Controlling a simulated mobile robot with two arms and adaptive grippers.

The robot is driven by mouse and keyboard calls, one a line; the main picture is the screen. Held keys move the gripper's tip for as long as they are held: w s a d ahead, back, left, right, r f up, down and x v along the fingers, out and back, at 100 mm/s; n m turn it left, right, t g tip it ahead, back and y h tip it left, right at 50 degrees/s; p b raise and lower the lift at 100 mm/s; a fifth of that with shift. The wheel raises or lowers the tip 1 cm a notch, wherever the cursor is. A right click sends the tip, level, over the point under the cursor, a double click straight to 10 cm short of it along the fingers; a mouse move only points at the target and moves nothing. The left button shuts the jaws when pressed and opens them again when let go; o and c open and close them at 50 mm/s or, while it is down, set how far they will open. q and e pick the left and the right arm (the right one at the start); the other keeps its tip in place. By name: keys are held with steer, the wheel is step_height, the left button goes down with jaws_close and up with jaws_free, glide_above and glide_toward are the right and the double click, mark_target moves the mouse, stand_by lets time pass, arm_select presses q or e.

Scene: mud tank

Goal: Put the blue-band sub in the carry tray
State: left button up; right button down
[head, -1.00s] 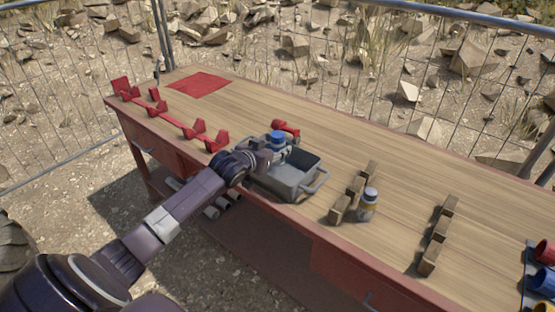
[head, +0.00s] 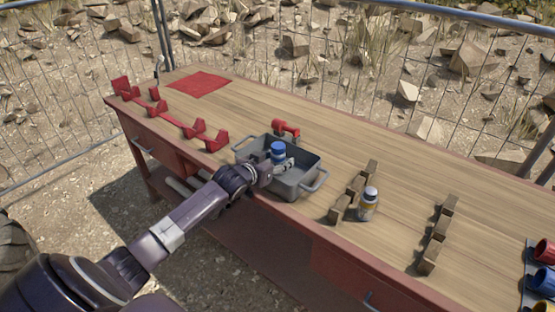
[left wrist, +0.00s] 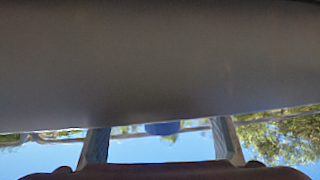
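The blue-band sub (head: 278,153), a small upright bottle-like piece with a blue upper part, stands inside the outline of the grey carry tray (head: 296,192). Its lower part is hidden by my gripper and the tray. My left gripper (head: 280,165) reaches over the tray's near side with its fingers around the sub and appears shut on it. In the left wrist view, a broad grey surface hides the fingertips, and a bit of blue (left wrist: 162,128) shows between the fingers. Whether the sub touches the tray floor is hidden. My right gripper is not in view.
Another wooden rack (head: 438,236) is farther right. Bench between the racks is clear.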

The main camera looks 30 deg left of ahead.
arm_select(q)
steer(key=shift+r, duration=0.2)
steer(key=v, duration=1.2)
steer(key=shift+f, duration=0.15)
stand_by(0.4)
